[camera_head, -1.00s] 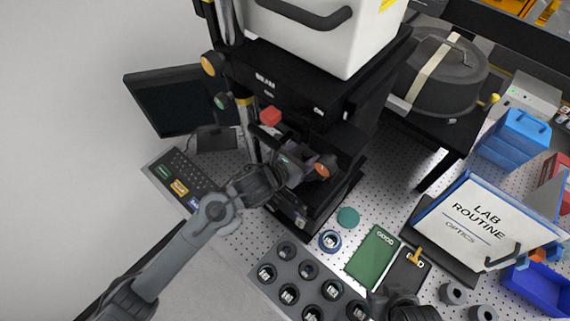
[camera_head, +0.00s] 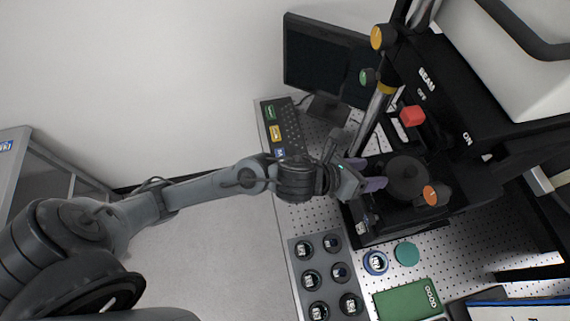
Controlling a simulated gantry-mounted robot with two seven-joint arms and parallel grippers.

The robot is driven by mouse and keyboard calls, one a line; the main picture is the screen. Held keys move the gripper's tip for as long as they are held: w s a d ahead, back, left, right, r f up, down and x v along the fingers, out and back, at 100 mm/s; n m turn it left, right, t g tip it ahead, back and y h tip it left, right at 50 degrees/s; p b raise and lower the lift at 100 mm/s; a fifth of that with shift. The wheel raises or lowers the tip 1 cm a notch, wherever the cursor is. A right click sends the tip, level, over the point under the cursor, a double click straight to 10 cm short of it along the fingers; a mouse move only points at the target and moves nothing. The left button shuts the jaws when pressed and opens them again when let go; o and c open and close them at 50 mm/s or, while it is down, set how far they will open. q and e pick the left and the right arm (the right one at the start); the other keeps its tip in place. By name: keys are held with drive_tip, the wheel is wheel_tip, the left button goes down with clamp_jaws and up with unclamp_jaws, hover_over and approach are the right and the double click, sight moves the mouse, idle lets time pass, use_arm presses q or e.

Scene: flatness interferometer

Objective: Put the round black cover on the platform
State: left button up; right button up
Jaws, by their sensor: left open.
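A round black disc (camera_head: 408,180), which looks like the cover, lies inside the instrument on the dark platform (camera_head: 385,215). A small raised part shows near its middle. It looks flat, but dark on dark makes its exact seating hard to tell. My left gripper (camera_head: 368,174) is open and empty, just left of the disc, with its fingers pointing towards it. A small gap seems to show between the fingers and the disc. My right gripper is not in view.
An orange knob (camera_head: 436,194) stands right of the disc, and a red block (camera_head: 412,116) and post (camera_head: 376,108) behind it. A socket tray (camera_head: 322,248), teal disc (camera_head: 406,254) and green box (camera_head: 407,301) lie in front. A monitor (camera_head: 328,62) and keyboard (camera_head: 282,128) stand at the back.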

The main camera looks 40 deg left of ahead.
use_arm(q)
drive_tip(key=s+a+f+n+g+y, duration=0.2)
drive_tip(key=s+a+f+n, duration=0.2)
drive_tip(key=s+n, duration=0.3)
drive_tip(key=s+a+f+n+g+y, duration=0.2)
drive_tip(key=s+a+f+n, duration=0.3)
drive_tip(key=n, duration=1.1)
drive_tip(key=s+a+f+n+g+y, duration=0.2)
drive_tip(key=s+a+f+n, duration=0.3)
drive_tip(key=s+n, duration=0.4)
drive_tip(key=f+n+g, duration=0.1)
drive_tip(key=n, duration=0.2)
drive_tip(key=shift+s+a+f+g, duration=0.15)
drive_tip(key=shift+s+f+g, duration=0.1)
drive_tip(key=shift+f+g, duration=0.15)
drive_tip(key=shift+r, duration=0.1)
wheel_tip(320, 180, up, 12)
drive_tip(key=p, duration=1.1)
drive_tip(key=shift+f, duration=0.25)
